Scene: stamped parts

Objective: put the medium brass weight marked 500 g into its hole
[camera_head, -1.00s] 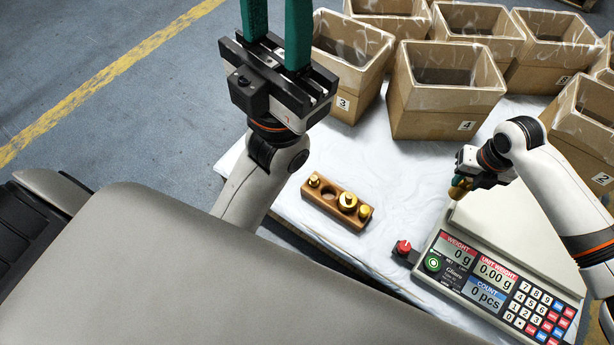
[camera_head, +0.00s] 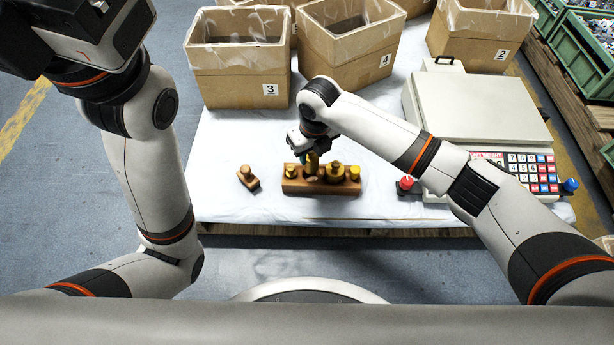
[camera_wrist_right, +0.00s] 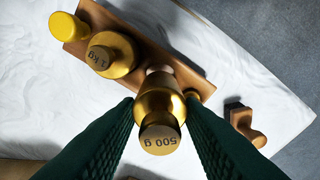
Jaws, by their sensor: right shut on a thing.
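The brass weight marked 500 g (camera_wrist_right: 160,108) is between the green fingers of my right gripper (camera_wrist_right: 160,122), its marked knob facing the wrist camera. My right gripper (camera_head: 312,166) is shut on it over the wooden block (camera_head: 291,186), which also shows in the right wrist view (camera_wrist_right: 135,38). The weight hides most of the hole beneath; a pale rim (camera_wrist_right: 159,70) shows beside it. I cannot tell whether its base has entered. The 1 kg weight (camera_wrist_right: 112,54) stands beside it in the block. My left gripper (camera_head: 85,30) is at top left, its fingers out of frame.
A small wooden piece (camera_head: 248,179) lies left of the block, also seen in the right wrist view (camera_wrist_right: 243,124). The scale (camera_head: 475,105) stands right, with a red knob (camera_head: 406,183) near it. Boxes, including number 3 (camera_head: 240,85), stand behind.

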